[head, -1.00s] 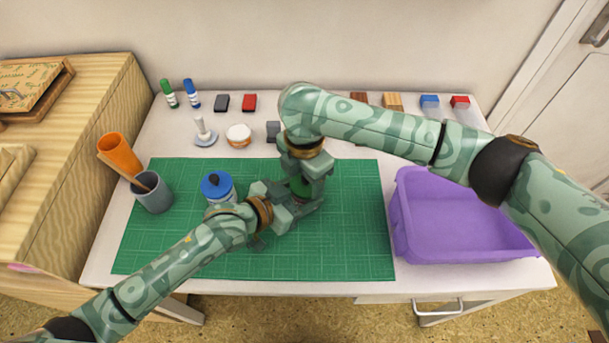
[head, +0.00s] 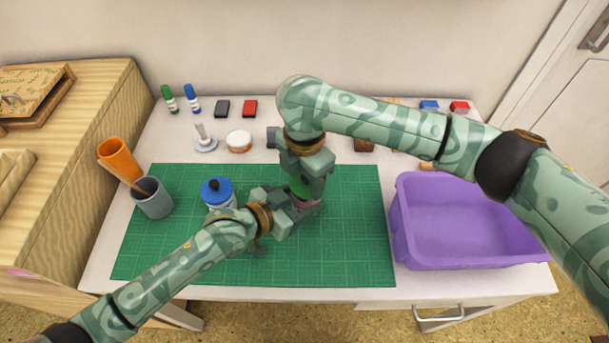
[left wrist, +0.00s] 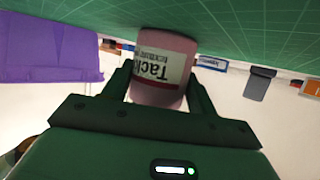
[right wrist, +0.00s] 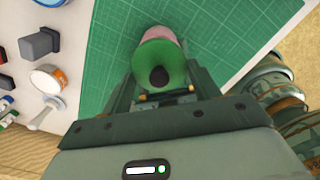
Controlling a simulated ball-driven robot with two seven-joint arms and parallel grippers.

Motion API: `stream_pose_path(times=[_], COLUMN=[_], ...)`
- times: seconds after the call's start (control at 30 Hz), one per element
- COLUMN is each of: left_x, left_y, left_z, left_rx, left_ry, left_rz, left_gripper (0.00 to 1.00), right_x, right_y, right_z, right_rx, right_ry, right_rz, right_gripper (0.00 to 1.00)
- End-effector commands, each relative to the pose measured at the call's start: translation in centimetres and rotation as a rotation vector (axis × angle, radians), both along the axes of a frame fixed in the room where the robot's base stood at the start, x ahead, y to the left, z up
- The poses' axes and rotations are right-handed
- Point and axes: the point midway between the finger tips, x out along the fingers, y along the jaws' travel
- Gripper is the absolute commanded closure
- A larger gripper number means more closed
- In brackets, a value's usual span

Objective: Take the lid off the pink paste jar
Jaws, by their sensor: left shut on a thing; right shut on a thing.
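The pink paste jar (head: 309,204) stands on the green cutting mat (head: 350,245), mostly hidden by my grippers in the head view. In the left wrist view the pink jar (left wrist: 165,50) shows its white label, upside down in the picture. My left gripper (left wrist: 160,88) is shut on the jar's sides. The green lid (right wrist: 172,55) with its black knob (right wrist: 159,77) is between the fingers of my right gripper (right wrist: 160,85), which comes down from above. Pink shows just beyond the lid. I cannot tell whether lid and jar touch.
A blue-lidded jar (head: 217,191) stands close beside my left wrist. A grey cup (head: 155,199) and an orange cup (head: 119,159) are at the left, a purple bin (head: 460,262) at the right. Stamps, inkpads and markers line the back. The mat's front is clear.

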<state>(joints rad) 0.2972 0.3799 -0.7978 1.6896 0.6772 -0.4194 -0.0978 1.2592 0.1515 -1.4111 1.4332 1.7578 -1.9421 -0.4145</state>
Motion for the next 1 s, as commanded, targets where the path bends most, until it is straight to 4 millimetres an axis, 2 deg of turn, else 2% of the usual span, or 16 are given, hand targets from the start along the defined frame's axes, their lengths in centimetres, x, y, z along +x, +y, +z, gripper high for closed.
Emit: stream_pose_path(times=[0.23,0.5,0.53,0.6,0.87,1.0], left_x=[0.0,0.0,0.0,0.0,0.0,-0.6], left_y=[0.0,0.0,0.0,0.0,0.0,0.8], left_z=[0.0,0.0,0.0,0.0,0.0,0.5], left_rx=[0.0,0.0,0.0,0.0,0.0,0.002], left_ry=[0.0,0.0,0.0,0.0,0.0,0.0], left_rz=[0.0,0.0,0.0,0.0,0.0,0.001], left_gripper=[0.83,0.83,0.37,0.17,0.17,0.17], right_x=[0.1,0.0,0.0,0.0,0.0,0.0], right_y=[0.0,0.0,0.0,0.0,0.0,0.0], right_z=[3.3,3.7,3.7,3.7,3.7,4.4], right_rx=[0.0,0.0,0.0,0.0,0.0,0.0], right_ry=[-0.004,0.0,0.0,0.0,0.0,-0.005], right_rz=[0.001,0.0,0.0,0.0,0.0,0.0], right_gripper=[0.66,0.66,0.66,0.66,0.66,0.66])
